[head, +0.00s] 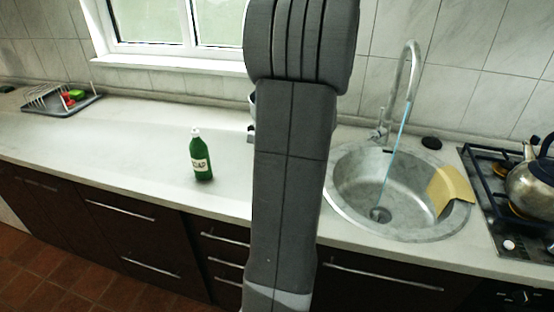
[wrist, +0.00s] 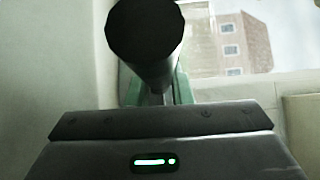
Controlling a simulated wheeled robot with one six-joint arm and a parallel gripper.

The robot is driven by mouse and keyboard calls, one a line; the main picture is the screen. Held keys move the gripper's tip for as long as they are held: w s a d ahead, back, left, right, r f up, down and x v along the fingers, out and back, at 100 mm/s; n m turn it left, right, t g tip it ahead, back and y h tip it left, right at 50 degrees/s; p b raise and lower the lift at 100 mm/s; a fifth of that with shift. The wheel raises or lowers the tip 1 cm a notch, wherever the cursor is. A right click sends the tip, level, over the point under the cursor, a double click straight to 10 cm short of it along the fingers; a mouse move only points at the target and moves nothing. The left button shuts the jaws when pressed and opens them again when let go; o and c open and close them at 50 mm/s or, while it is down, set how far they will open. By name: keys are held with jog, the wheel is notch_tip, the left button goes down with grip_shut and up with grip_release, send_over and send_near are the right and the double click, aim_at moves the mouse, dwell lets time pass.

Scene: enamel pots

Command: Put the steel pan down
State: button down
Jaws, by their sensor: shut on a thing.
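In the wrist view, a dark round-ended handle (wrist: 145,38), which I take to be the steel pan's, sticks out toward the camera. My gripper (wrist: 158,92) is shut on it, with greenish fingers showing on either side below the handle. The pan's body is not clearly seen in either view. In the head view my own arm hides the gripper and most of what is behind it. A small pale and dark edge (head: 251,104) shows just left of the arm above the counter; I cannot tell whether it belongs to the pan.
A green soap bottle (head: 201,158) stands on the pale counter (head: 110,140), left of my arm. A dish rack (head: 62,98) is far left. Right are the sink (head: 350,185) with running water, a yellow cloth (head: 450,188) and a kettle (head: 532,188) on the stove. Counter between rack and bottle is clear.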

jog(key=shift+w+f+b, duration=0.1)
jog(key=shift+f+b, duration=2.65)
jog(key=shift+f, duration=5.2)
jog(key=c, duration=1.3)
grip_release()
jog(key=shift+f, duration=0.1)
jog(key=b+v, duration=0.1)
jog(key=v, duration=1.1)
jog(key=shift+b, duration=0.4)
